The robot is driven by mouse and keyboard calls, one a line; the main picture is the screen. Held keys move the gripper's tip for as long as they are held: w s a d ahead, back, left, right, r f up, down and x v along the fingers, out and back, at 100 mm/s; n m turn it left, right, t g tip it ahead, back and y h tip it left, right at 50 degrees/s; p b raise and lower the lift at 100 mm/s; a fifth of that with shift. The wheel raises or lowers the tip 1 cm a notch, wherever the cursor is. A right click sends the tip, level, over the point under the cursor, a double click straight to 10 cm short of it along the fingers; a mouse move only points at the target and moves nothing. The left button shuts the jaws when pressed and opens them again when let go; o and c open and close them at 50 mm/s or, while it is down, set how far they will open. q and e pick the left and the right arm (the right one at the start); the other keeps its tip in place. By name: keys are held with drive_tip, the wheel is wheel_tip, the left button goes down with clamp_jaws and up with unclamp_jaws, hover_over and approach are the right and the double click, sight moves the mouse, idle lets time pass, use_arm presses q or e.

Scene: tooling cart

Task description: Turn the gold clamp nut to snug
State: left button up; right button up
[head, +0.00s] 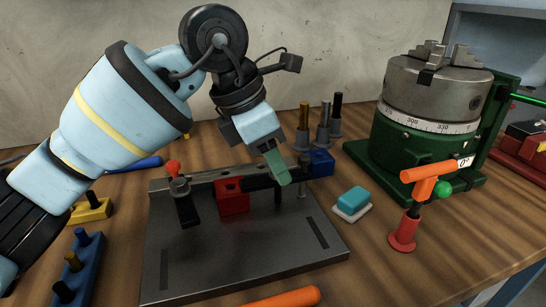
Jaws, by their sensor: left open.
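My left gripper (277,166) reaches in from the upper left and points down over the back part of the dark metal plate (240,245). Its green fingertips are open and cover part of the fixture behind them. I cannot make out a gold clamp nut on the plate; it may be hidden behind the fingers. My right gripper is not in view.
Behind stand a gold-topped post (304,116), a grey one (325,113) and a black one (337,105). A green rotary table with chuck (435,90) and an orange-handled tool (405,235) are at right. A blue peg block (83,268) is at left. The plate's front is clear.

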use_arm(q)
clamp_jaws()
